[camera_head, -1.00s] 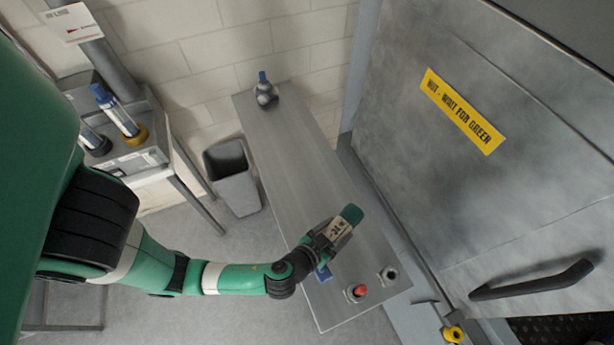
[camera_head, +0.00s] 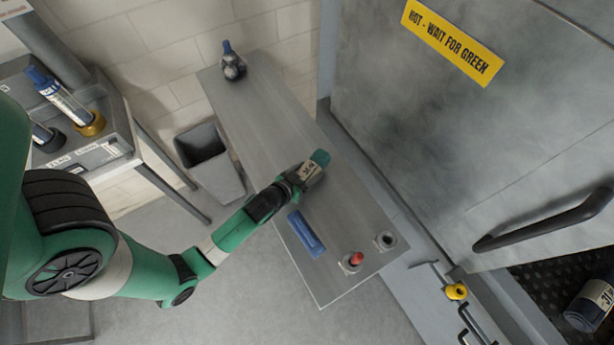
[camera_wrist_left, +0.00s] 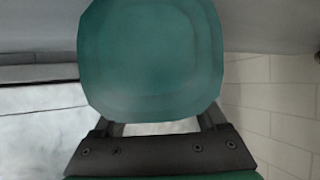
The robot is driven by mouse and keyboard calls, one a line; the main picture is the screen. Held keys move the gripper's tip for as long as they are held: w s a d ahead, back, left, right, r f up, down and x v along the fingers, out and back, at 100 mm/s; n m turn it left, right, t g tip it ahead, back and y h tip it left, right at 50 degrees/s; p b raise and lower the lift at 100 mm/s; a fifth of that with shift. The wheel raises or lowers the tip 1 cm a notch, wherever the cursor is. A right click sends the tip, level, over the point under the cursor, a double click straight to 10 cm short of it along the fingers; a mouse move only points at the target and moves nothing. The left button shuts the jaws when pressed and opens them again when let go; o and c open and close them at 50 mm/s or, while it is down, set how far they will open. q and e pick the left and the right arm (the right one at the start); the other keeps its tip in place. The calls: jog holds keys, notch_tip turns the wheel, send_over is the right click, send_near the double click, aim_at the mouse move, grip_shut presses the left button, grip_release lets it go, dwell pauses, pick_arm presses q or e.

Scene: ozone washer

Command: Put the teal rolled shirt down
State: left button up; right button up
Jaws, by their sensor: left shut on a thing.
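The teal rolled shirt (camera_head: 320,158) is in my left gripper (camera_head: 306,171), over the middle of the grey metal bench (camera_head: 285,125). Only its teal end shows beyond the gripper in the head view. In the left wrist view the shirt's rounded teal end (camera_wrist_left: 150,60) fills the upper middle, between the shut fingers. I cannot tell whether the shirt touches the bench top. My right gripper is not in view.
A blue object (camera_head: 306,233) lies on the bench near my arm. A red button (camera_head: 355,258) and a dark round control (camera_head: 385,241) are at the bench's near end. A blue-capped bottle (camera_head: 232,64) stands at the far end. A grey bin (camera_head: 212,165) stands left.

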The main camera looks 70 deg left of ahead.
aim_at(307, 177)
pick_arm(q)
jog(key=shift+a+f+b, duration=0.15)
jog(key=shift+f+b, duration=0.4)
jog(key=shift+f, duration=1.1)
jog(key=shift+f, duration=0.1)
jog(key=o, duration=1.5)
jog(key=shift+s+r, duration=0.1)
jog(key=shift+r, duration=0.1)
jog(key=p+v, duration=0.1)
jog(key=v, duration=1)
jog(key=shift+s+d, duration=0.25)
jog(key=shift+s, duration=0.05)
